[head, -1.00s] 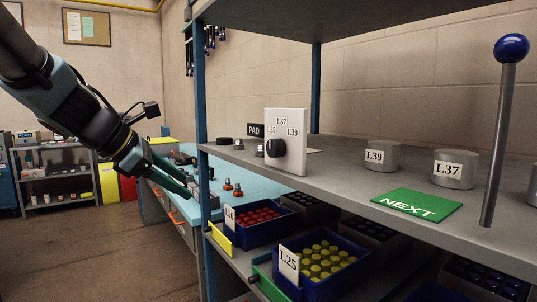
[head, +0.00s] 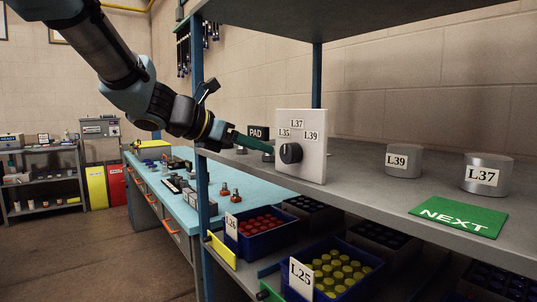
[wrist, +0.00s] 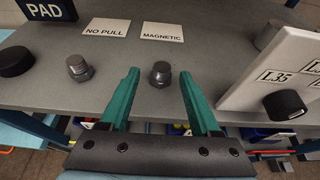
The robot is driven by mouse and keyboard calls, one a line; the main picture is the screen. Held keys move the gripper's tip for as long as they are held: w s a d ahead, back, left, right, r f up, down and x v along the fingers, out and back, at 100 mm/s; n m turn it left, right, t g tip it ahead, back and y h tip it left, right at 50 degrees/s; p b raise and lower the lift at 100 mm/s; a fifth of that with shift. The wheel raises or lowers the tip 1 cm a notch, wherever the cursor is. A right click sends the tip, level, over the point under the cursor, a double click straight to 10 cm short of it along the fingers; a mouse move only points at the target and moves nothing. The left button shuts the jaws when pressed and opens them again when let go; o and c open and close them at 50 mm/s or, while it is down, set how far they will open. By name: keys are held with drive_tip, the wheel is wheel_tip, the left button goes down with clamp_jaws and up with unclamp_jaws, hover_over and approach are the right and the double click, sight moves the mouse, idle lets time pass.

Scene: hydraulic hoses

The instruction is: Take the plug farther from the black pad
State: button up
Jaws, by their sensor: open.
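In the wrist view, the black pad (wrist: 16,61), a round disc, lies at the left on the grey shelf. A metal hex plug (wrist: 79,68) stands to its right. A second, similar plug (wrist: 160,75) stands farther from the pad. My gripper (wrist: 160,73) is open, with one green finger on each side of this farther plug in the picture. I cannot tell whether the fingertips are down at its height, and no contact shows.
The white panel (head: 301,155) with a black knob stands close right of my gripper. A PAD sign (wrist: 45,10) and the NO PULL (wrist: 106,27) and MAGNETIC (wrist: 162,32) cards are behind the plugs. Metal cylinders (head: 403,160) and a green NEXT card (head: 458,216) are farther right.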

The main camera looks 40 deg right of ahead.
sight(269, 155)
drive_tip(key=p+x, duration=0.1)
drive_tip(key=x, duration=0.3)
drive_tip(key=shift+s+d+f, duration=0.15)
clamp_jaws()
idle(0.4)
